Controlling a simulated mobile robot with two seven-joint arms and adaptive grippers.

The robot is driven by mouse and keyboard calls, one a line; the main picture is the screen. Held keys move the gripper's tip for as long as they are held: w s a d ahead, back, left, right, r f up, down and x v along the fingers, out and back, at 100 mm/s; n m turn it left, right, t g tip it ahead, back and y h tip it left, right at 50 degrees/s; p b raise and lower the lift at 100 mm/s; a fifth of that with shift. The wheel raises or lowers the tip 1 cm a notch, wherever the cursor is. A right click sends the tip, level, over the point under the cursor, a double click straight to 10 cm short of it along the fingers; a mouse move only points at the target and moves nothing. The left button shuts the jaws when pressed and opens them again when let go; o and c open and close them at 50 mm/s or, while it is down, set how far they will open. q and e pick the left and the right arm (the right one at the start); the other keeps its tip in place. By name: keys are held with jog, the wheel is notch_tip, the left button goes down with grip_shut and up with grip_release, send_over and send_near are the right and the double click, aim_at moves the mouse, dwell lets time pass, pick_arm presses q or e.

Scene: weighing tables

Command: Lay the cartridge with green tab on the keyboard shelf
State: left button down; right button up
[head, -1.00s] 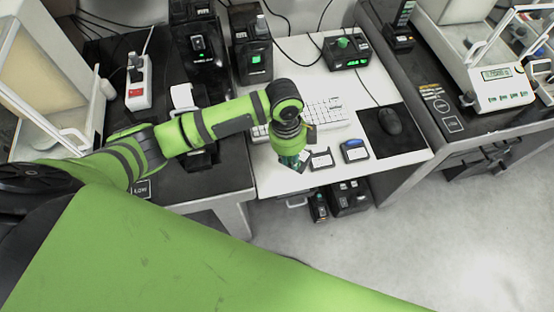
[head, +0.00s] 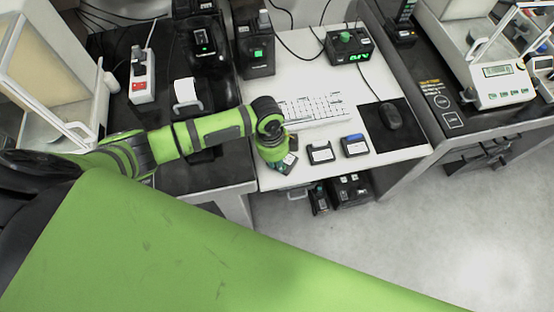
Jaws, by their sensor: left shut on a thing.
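My left gripper (head: 278,155) points down over the front left part of the white keyboard shelf (head: 400,155). It is shut on a dark cartridge with a greenish tab (head: 287,165), mostly hidden under the gripper. The cartridge is low over the shelf near its front edge; I cannot tell whether it touches the surface. To its right lie a dark cartridge with a white label (head: 321,154) and a cartridge with a blue tab (head: 355,146). My right gripper is not in view.
A white keyboard (head: 313,109) lies behind the cartridges. A black mat (head: 385,139) with a mouse (head: 390,114) is to the right. A black box with a green display (head: 349,46) stands at the back. Dark items (head: 348,190) sit below the shelf.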

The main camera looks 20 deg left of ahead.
pick_arm(q)
jog(key=c, duration=1.2)
grip_release()
jog(key=r, duration=0.4)
jog(key=a+r, duration=0.1)
jog(key=r, duration=0.7)
jog(key=shift+w+a+r, duration=0.1)
jog(key=shift+a, duration=0.1)
